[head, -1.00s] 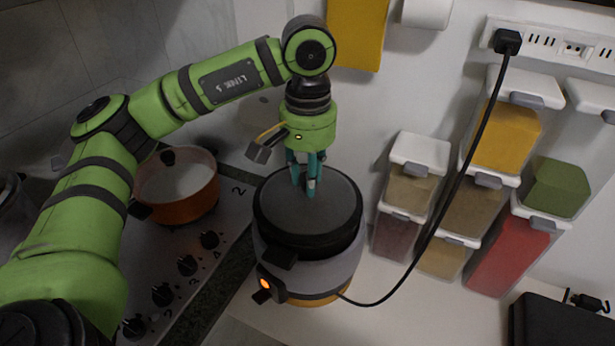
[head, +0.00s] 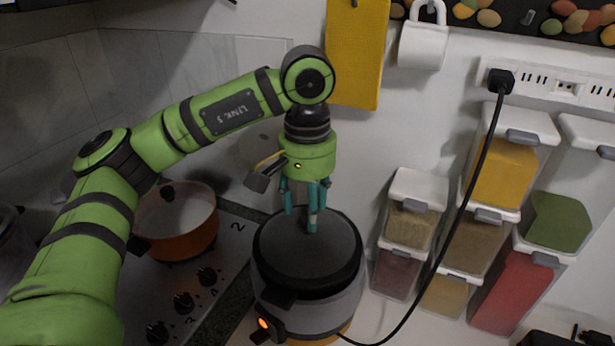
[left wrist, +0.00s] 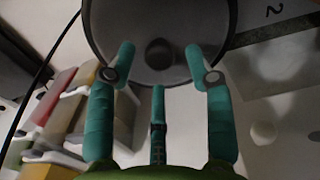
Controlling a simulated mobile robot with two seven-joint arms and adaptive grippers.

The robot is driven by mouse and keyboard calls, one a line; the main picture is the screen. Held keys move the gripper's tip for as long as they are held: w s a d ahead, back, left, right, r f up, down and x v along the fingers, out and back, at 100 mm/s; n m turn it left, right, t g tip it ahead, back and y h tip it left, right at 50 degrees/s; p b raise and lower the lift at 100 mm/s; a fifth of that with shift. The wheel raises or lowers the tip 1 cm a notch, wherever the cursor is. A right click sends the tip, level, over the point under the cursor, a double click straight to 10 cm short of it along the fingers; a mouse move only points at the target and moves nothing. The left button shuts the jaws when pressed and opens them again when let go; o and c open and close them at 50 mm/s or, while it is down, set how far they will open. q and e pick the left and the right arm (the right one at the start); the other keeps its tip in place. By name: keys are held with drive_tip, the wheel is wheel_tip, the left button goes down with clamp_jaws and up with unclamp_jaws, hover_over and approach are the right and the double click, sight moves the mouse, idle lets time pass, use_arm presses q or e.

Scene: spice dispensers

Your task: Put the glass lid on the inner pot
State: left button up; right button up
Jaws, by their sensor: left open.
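A round cooker (head: 308,305) stands on the counter with a lit orange switch. A dark grey disc with a black rim (head: 290,250) covers its top; I cannot tell if it is the glass lid. In the left wrist view the disc (left wrist: 125,40) has a dark round knob or mark at its middle. The inner pot is not seen apart from the cooker. My left gripper (head: 309,212) is open and empty, pointing down over the disc. Its fingers (left wrist: 157,75) are spread around the disc's middle in the left wrist view. My right gripper is not in view.
An orange pot (head: 180,243) with dark handles stands on the stove at the left. Several spice containers (head: 412,222) line the wall at the right. A black cable (head: 455,210) runs from the wall socket down past the cooker's right side.

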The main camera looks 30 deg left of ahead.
use_arm(q)
wheel_tip(320, 180, up, 9)
drive_tip(key=shift+p, duration=0.45)
drive_tip(key=shift+d, duration=0.1)
idle(1.1)
